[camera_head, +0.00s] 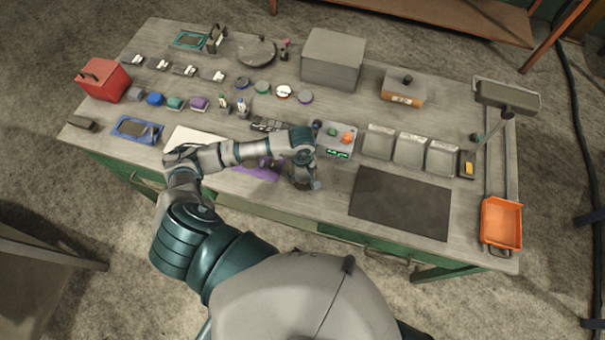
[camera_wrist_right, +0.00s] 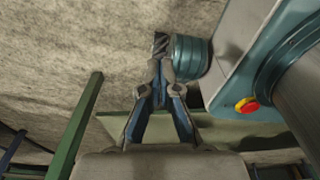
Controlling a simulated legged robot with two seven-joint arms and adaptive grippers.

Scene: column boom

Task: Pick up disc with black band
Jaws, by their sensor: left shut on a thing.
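My left gripper (camera_head: 303,180) points down near the table's front edge, right of a purple mat (camera_head: 262,170). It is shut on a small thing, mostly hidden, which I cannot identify. My right gripper (camera_wrist_right: 161,68) has its fingertips together, apart from the table.
A grey box (camera_head: 333,58), an orange-based box (camera_head: 403,88), several grey trays (camera_head: 411,152) and a dark mat (camera_head: 401,203) take up the right half. An orange tray (camera_head: 501,223) is at the right edge. A red box (camera_head: 103,80) stands far left.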

